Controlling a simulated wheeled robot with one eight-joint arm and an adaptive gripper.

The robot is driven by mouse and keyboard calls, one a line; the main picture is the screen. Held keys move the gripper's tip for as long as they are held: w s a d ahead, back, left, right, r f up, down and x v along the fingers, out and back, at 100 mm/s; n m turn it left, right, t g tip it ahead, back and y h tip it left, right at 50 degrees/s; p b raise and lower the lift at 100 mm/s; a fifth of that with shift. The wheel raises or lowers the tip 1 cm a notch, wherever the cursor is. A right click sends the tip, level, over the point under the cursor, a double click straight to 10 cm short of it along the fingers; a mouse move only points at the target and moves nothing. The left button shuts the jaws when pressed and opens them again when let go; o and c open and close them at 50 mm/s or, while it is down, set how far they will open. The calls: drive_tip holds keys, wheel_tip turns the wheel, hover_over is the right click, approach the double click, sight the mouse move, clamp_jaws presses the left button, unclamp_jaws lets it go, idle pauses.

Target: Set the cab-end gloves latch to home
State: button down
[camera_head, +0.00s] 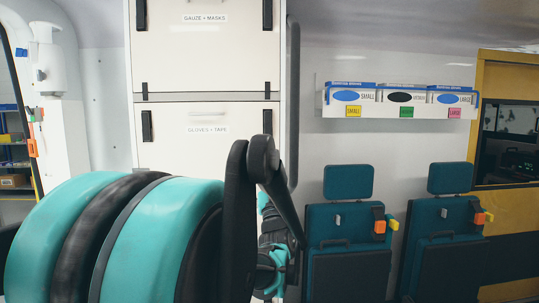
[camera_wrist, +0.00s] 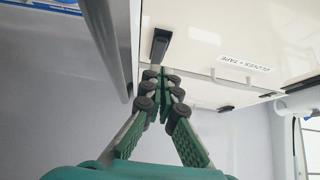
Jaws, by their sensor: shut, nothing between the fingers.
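The GLOVES + TAPE cabinet front (camera_head: 205,150) is white, with a black latch near each side edge. The right latch (camera_head: 267,120) stands upright, its lower end close behind my arm. The left latch (camera_head: 147,126) is also upright. In the wrist view the label is upside down, and a black latch (camera_wrist: 160,45) sits by the cabinet edge. My gripper (camera_wrist: 162,78) is shut and empty, its fingertips just below that latch in the picture. I cannot tell whether they touch it. The fingertips are hidden behind my arm in the head view. I cannot tell which latch is cab-end.
A GAUZE + MASKS front (camera_head: 205,50) is above. A dark grey upright panel (camera_head: 293,100) stands close at the cabinet's right edge. Glove boxes (camera_head: 400,98) hang on the wall to the right. Two teal folding seats (camera_head: 348,235) are below them.

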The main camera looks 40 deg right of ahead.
drive_tip(key=shift+v, duration=1.25)
drive_tip(key=w+a+f+g+y, duration=0.2)
drive_tip(key=w+a+f+g, duration=0.1)
drive_tip(key=f, duration=0.6)
drive_tip(key=w+a+f+g+y, duration=0.3)
drive_tip(key=a+f, duration=0.1)
drive_tip(key=f, duration=0.4)
drive_tip(key=w+a+f+g+y, duration=0.2)
drive_tip(key=w+a+f+g, duration=0.1)
drive_tip(key=f, duration=0.6)
drive_tip(key=s+a+f+n+g+y, duration=0.3)
drive_tip(key=s+a+f, duration=0.3)
drive_tip(key=a+f, duration=0.2)
drive_tip(key=s+a+f+n+g+y, duration=0.3)
drive_tip(key=s+a+f+g, duration=0.3)
drive_tip(key=a+f, duration=0.3)
drive_tip(key=shift+s+a, duration=0.4)
drive_tip(key=shift+a, duration=0.35)
